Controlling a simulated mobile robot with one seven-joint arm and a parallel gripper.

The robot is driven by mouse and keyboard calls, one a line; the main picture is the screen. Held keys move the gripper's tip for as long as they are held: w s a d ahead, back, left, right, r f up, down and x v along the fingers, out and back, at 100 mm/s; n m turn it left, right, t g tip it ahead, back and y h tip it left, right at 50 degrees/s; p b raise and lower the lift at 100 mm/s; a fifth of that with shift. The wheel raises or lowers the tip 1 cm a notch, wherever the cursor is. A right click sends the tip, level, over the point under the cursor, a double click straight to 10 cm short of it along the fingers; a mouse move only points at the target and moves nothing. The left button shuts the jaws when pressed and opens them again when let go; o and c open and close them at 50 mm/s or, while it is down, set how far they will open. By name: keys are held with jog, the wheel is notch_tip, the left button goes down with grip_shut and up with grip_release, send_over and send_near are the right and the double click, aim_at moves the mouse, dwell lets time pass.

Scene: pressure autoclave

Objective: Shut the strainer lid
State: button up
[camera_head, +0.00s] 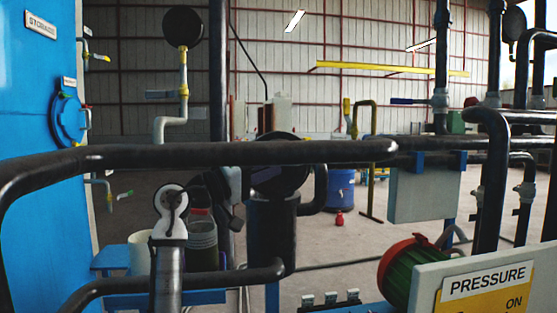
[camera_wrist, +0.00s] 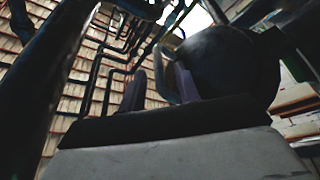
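In the wrist view a large dark disc, apparently the lid (camera_wrist: 232,62), fills the upper right, close to the fingers. My gripper (camera_wrist: 160,88) shows two dark fingers spread apart with nothing seen between them. In the head view my gripper is hard to make out among dark shapes left of the strainer.
A thick black pipe (camera_head: 200,154) crosses in front of the strainer, and a lower pipe (camera_head: 180,283) bends into its body. A blue tank (camera_head: 40,180) stands left. A green and red motor (camera_head: 402,272) and a pressure sign (camera_head: 487,283) are at lower right.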

jog(key=shift+x, duration=1.1)
grip_shut()
